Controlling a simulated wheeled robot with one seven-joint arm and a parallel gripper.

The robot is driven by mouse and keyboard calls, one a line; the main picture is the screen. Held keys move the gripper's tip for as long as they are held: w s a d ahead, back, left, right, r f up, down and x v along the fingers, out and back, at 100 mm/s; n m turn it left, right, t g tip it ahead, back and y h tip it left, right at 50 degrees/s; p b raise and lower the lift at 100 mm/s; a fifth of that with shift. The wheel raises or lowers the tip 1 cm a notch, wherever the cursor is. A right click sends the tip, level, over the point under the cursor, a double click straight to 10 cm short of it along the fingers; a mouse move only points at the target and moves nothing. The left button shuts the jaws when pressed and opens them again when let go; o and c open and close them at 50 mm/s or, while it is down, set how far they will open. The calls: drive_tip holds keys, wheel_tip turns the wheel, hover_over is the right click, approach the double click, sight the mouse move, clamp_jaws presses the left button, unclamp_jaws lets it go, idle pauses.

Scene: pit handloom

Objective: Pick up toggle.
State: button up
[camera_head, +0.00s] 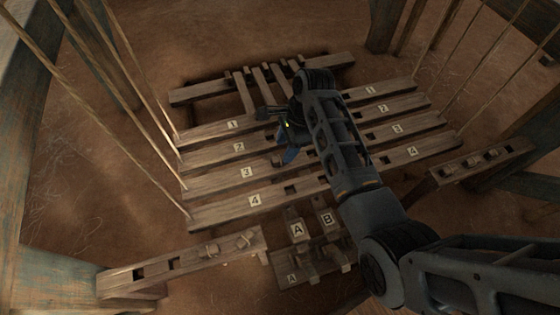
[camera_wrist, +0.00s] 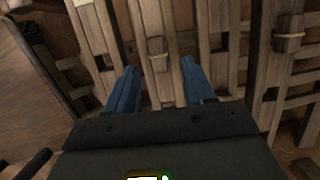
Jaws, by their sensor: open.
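My gripper (camera_head: 290,153) hangs over the numbered wooden bars, near bar 3, in the head view. In the wrist view its two blue fingers (camera_wrist: 160,75) are spread apart with nothing held between them. A small wooden toggle-like block (camera_wrist: 157,51) is on a bar just beyond and between the fingertips, apart from them as far as I can see. A second similar block (camera_wrist: 288,38) is at the upper right of the wrist view. Which one the task means I cannot tell.
Numbered bars (camera_head: 215,185) with square slots lie across the pit. Blocks marked A (camera_head: 296,229) and B (camera_head: 327,219) stand in front. Taut cords (camera_head: 150,85) run down at the left. Open earth floor surrounds the frame.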

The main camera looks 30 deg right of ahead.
sight(280, 158)
drive_tip(key=b+x, duration=0.2)
drive_tip(key=x, duration=0.2)
drive_tip(key=shift+s+a+f, duration=0.1)
drive_tip(key=shift+a+f, duration=0.1)
drive_tip(key=shift+f, duration=0.15)
clamp_jaws()
